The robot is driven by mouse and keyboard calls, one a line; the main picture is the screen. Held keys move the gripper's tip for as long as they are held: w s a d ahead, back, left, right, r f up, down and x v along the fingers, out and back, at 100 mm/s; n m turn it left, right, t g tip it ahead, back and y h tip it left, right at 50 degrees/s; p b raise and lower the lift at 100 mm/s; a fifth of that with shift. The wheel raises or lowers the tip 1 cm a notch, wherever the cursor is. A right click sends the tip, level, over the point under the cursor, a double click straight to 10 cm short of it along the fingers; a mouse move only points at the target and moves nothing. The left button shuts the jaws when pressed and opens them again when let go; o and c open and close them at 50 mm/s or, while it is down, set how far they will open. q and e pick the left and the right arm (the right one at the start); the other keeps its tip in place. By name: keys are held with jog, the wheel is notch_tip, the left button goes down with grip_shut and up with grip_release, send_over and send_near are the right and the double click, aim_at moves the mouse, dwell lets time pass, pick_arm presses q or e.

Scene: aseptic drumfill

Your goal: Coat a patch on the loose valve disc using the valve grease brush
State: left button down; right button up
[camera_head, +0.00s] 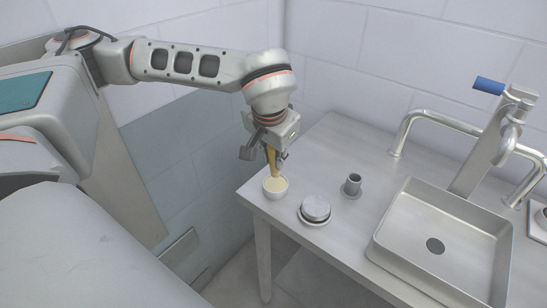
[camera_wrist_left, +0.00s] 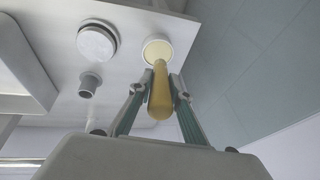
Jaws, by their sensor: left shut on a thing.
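My left gripper (camera_head: 272,158) is shut on the valve grease brush (camera_head: 271,163), a yellow-handled tool held upright over the table's near left corner. The brush's lower end is in or just over a small white cup (camera_head: 275,194) with pale yellow contents. The left wrist view also shows the brush (camera_wrist_left: 161,95) between the fingers, its tip at the cup (camera_wrist_left: 158,41). The valve disc (camera_head: 315,207), round and grey, lies on a white dish right of the cup; it also shows in the wrist view (camera_wrist_left: 95,42). The bristles are hidden. My right gripper is not in view.
A small grey metal cup-shaped fitting (camera_head: 352,185) stands right of the disc. A square steel basin (camera_head: 441,254) with a tap (camera_head: 493,140) and a curved rail takes up the table's right side. The table's (camera_head: 330,150) back left is clear. Tiled walls stand behind and left.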

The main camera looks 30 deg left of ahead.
pick_arm(q)
jog(key=shift+r+p, duration=1.05)
jog(key=shift+r, duration=0.7)
jog(key=shift+r+p, duration=0.25)
jog(key=shift+p, duration=0.3)
